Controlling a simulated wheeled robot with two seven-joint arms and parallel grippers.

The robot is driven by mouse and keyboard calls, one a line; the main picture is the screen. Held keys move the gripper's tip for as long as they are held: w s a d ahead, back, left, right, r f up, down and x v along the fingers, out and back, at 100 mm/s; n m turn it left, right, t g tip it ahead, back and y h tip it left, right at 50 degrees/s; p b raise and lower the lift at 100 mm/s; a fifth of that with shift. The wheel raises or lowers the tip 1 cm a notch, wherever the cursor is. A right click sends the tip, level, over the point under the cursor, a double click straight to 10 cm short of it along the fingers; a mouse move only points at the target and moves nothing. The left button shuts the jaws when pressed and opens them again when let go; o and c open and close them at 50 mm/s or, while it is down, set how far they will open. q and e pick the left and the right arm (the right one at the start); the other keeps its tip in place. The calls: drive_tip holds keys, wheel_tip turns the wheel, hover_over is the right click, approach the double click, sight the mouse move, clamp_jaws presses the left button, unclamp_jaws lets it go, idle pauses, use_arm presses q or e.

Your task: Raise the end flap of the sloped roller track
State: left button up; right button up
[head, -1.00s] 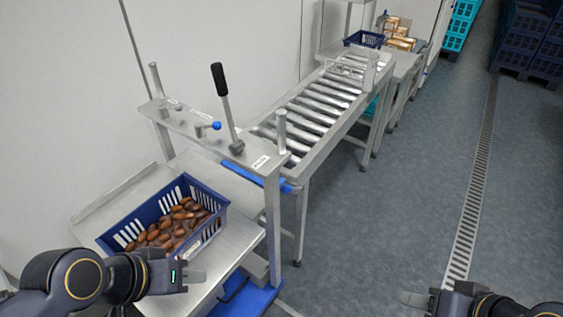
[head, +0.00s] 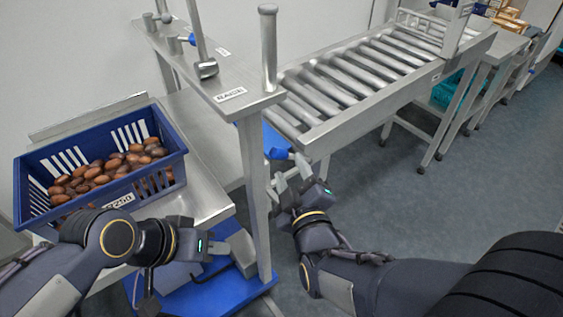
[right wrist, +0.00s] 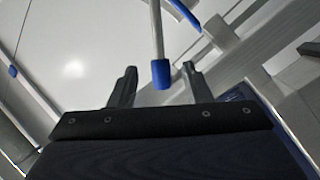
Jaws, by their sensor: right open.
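The sloped roller track (head: 350,80) runs from the stand towards the back right in the head view. At its near end a blue flap (head: 273,137) shows partly, behind the stand's post; its exact tilt is hard to tell. A short blue-tipped handle (head: 279,154) sticks out there. My right gripper (head: 291,174) is open just below the handle. In the right wrist view, a rod's blue tip (right wrist: 161,74) lies between the two spread fingers, with gaps on both sides. My left gripper (head: 208,238) is low in front of the stand; its jaw opening is unclear.
The stand's upright post (head: 255,190) is close left of my right gripper. A lever (head: 196,35) and a round post (head: 268,45) rise from the stand's top. Grey floor (head: 470,195) is free at right.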

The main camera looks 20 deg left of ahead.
sight(285, 157)
drive_tip(key=x, duration=0.7)
drive_tip(key=shift+w+a+r+b, duration=0.1)
drive_tip(key=shift+w+a+b, duration=0.15)
drive_tip(key=shift+b, duration=0.1)
drive_tip(key=shift+c, duration=0.4)
clamp_jaws()
